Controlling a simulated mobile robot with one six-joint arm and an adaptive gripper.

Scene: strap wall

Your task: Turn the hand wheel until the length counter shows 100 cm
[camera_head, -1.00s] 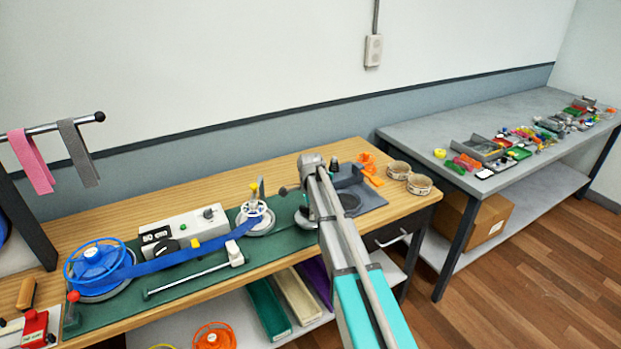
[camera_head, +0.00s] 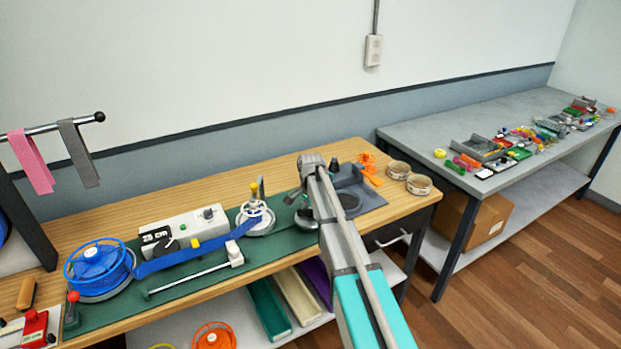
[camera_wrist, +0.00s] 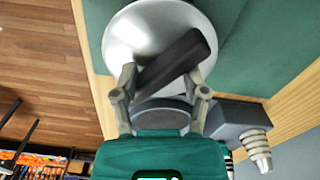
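The length counter (camera_head: 156,236) is a black display on a white box, and it appears to read 25 cm. A blue strap runs from a blue reel (camera_head: 97,264) to a white spoked wheel (camera_head: 255,217) with a yellow knob. A silver round wheel (camera_wrist: 125,40) with a black bar (camera_wrist: 178,62) across it fills the top of the wrist view; it seems to be the hand wheel. My gripper (camera_wrist: 163,76) is over its edge, fingers apart on either side of the bar's lower end. Contact with the bar is unclear. In the head view my arm hides most of this.
A grey fixture (camera_head: 375,198) with a round dark part stands right of the silver wheel; its box (camera_wrist: 235,115) is beside my right finger. A white slider (camera_head: 235,254) sits on a rail in front.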

